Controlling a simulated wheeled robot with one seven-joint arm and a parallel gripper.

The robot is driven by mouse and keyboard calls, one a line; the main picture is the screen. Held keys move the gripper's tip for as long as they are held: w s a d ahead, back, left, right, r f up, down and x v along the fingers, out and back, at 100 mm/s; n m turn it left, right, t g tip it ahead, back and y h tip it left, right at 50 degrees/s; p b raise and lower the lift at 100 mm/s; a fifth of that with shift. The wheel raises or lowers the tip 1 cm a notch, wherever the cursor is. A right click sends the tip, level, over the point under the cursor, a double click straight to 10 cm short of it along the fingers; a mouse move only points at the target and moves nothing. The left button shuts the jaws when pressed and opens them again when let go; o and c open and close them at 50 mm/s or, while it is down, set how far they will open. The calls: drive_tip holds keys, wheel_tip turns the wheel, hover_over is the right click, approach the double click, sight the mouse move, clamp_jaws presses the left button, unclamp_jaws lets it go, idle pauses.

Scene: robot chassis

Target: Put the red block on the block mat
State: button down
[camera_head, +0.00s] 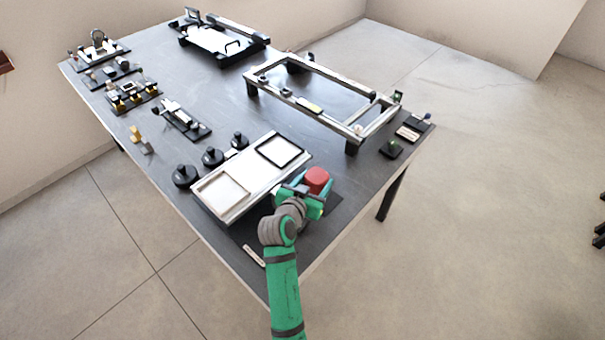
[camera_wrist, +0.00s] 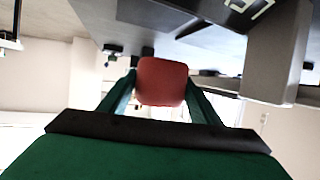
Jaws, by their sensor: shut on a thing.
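The red block (camera_head: 317,179) is held between the fingers of my gripper (camera_head: 305,187), near the right long edge of the table. In the wrist view the red block (camera_wrist: 162,82) sits between the two green fingertips (camera_wrist: 160,88), which are shut on it from both sides. A dark flat mat (camera_head: 332,203) lies on the table beneath and beside my gripper, partly hidden by the arm. I cannot tell for sure that it is the block mat. The block appears raised above the surface.
A white tray (camera_head: 236,208) with two framed squares lies just left of my gripper. Several black knobs (camera_head: 212,157) stand beyond it. A metal frame (camera_head: 325,118) stands farther back on the table (camera_head: 222,105). A small label (camera_head: 253,255) lies near the front edge.

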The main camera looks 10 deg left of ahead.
drive_tip(key=shift+w+d+f, duration=0.2)
drive_tip(key=shift+d+f, duration=0.9)
drive_tip(key=f, duration=0.2)
drive_tip(key=shift+d+f, duration=0.3)
drive_tip(key=shift+f, duration=0.5)
drive_tip(key=shift+a, duration=0.1)
drive_tip(key=c, duration=0.6)
unclamp_jaws()
drive_tip(key=shift+f, duration=0.25)
drive_tip(key=shift+r, duration=0.15)
drive_tip(key=v, duration=1.2)
